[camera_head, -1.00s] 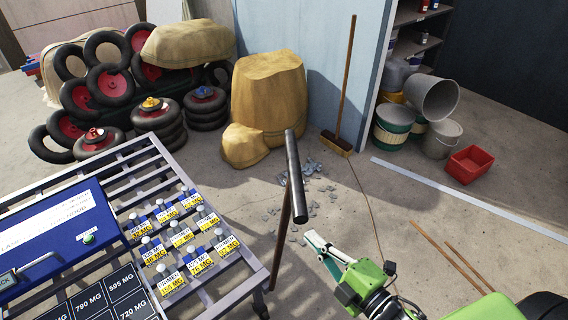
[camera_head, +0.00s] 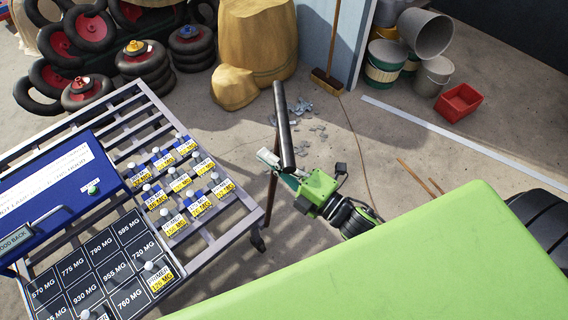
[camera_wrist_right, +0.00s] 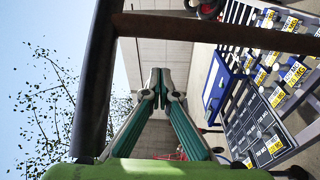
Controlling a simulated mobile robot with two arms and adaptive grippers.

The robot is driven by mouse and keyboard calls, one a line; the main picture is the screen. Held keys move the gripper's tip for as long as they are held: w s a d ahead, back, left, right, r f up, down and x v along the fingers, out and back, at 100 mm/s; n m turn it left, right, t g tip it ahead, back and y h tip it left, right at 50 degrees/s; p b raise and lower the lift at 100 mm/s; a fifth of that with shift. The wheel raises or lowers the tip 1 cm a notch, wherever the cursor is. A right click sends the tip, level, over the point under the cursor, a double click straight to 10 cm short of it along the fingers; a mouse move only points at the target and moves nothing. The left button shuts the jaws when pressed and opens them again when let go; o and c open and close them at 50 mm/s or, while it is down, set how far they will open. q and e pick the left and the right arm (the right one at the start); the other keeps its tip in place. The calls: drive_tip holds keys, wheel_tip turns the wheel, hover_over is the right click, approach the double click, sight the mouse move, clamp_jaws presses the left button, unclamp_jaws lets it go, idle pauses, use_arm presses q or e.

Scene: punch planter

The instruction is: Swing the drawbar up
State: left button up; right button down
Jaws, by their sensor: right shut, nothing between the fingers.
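The drawbar has a thin brown shaft (camera_head: 271,188) and a thick dark crossbar (camera_head: 284,125). It stands raised beside the right corner of the slatted cart (camera_head: 222,238). In the right wrist view its dark bar (camera_wrist_right: 94,85) runs down the left, and a brown bar (camera_wrist_right: 190,28) crosses the top. My right gripper (camera_head: 266,157) is beside the lower end of the crossbar, partly hidden behind it. Its fingers are shut and empty in the right wrist view (camera_wrist_right: 160,78). I cannot tell whether it touches the drawbar. My left gripper is not in view.
The cart carries a blue box (camera_head: 55,180), a black labelled board (camera_head: 105,265) and several weights. Behind are red-hubbed wheels (camera_head: 60,40), tan sacks (camera_head: 255,40), a broom (camera_head: 328,80), buckets (camera_head: 433,75) and a red bin (camera_head: 459,103). Grey fragments lie on the floor.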

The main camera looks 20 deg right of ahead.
sight(278, 149)
drive_tip(key=d, duration=0.1)
drive_tip(key=w+d+p, duration=0.1)
drive_tip(key=d, duration=0.1)
drive_tip(key=shift+w+d+f, duration=0.1)
drive_tip(key=shift+w+d, duration=0.05)
drive_tip(key=shift+w, duration=0.25)
drive_tip(key=shift+m+t, duration=0.3)
drive_tip(key=shift+m, duration=0.1)
drive_tip(key=d, duration=0.1)
drive_tip(key=s+d+b, duration=0.1)
drive_tip(key=d, duration=0.1)
drive_tip(key=d+b, duration=0.1)
drive_tip(key=shift+s+d+f, duration=0.2)
drive_tip(key=shift+d+f, duration=0.15)
drive_tip(key=shift+f, duration=0.05)
